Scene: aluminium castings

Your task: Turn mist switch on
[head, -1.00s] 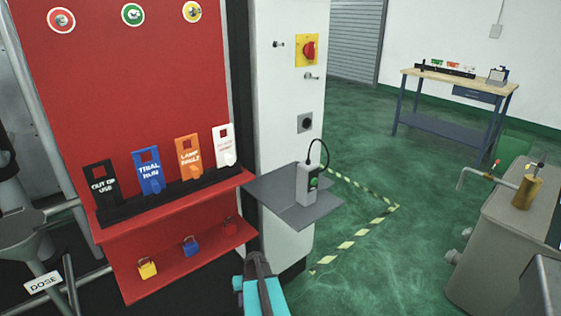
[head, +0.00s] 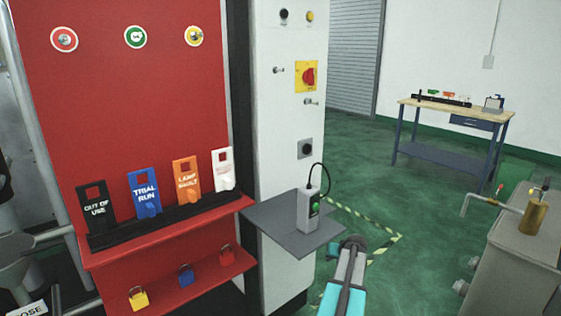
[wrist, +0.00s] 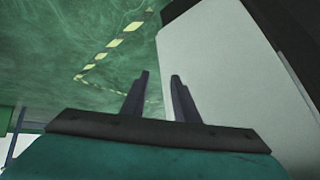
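The white control panel (head: 275,130) stands at the centre of the head view. It carries a small toggle switch (head: 278,70) on the left and another small toggle (head: 311,101) lower right. Labels are too small to read, so I cannot tell which is the mist switch. My gripper (head: 352,243) is low and right of the panel, apart from it. In the wrist view its two fingers (wrist: 160,76) are apart with nothing between them.
A grey shelf (head: 280,226) with a grey handheld box (head: 308,212) and cable juts out beside my gripper. A red board (head: 130,100) with tags and padlocks stands left. A metal tank (head: 510,255) is at right; a workbench (head: 455,108) is behind. Green floor between is open.

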